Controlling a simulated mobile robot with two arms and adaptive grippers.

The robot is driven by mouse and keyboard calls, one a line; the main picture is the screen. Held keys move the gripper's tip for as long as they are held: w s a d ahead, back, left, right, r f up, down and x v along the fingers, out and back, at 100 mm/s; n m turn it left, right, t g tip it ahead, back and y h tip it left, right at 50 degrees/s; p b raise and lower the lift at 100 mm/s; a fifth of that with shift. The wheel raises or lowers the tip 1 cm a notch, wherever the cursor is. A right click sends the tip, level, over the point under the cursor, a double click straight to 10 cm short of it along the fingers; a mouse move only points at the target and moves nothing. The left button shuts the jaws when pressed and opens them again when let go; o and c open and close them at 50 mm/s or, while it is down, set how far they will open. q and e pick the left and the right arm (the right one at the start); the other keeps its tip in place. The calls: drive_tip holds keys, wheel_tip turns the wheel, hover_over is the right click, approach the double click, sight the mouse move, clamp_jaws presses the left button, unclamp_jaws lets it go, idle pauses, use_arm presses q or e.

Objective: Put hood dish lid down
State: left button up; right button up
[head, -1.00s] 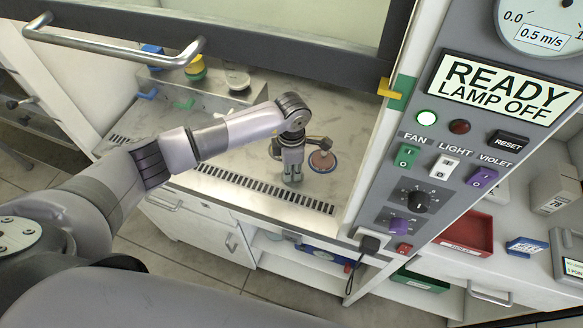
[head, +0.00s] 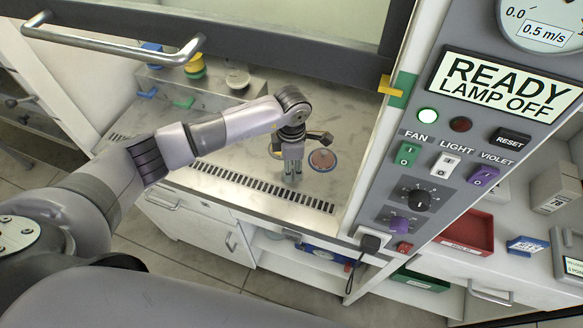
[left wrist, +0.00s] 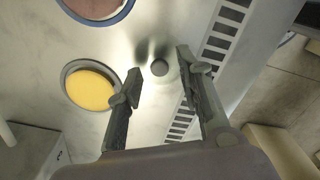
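My left gripper (head: 291,177) points down over the steel floor of the hood (head: 225,155). In the left wrist view its two fingers (left wrist: 160,73) stand apart, with no held object visible between them. A reddish dish with a blue rim (head: 322,160) lies just right of the gripper in the head view; part of it shows at the top of the left wrist view (left wrist: 97,6). A yellow dish with a grey rim (left wrist: 90,88) lies beside one finger. A small dark round spot (left wrist: 159,68) shows between the fingertips; I cannot tell whether it belongs to a lid. My right gripper is out of view.
A slotted vent strip (head: 265,188) runs along the hood's front edge. A raised sash with a bar handle (head: 115,45) hangs above. At the back left, a steel block (head: 185,97) carries coloured containers. The control panel (head: 445,130) stands on the right. Bare floor lies left of the gripper.

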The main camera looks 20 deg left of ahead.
use_arm(q)
wheel_tip(320, 180, up, 11)
drive_tip(key=b, duration=0.3)
drive_tip(key=shift+f, duration=0.1)
idle(0.4)
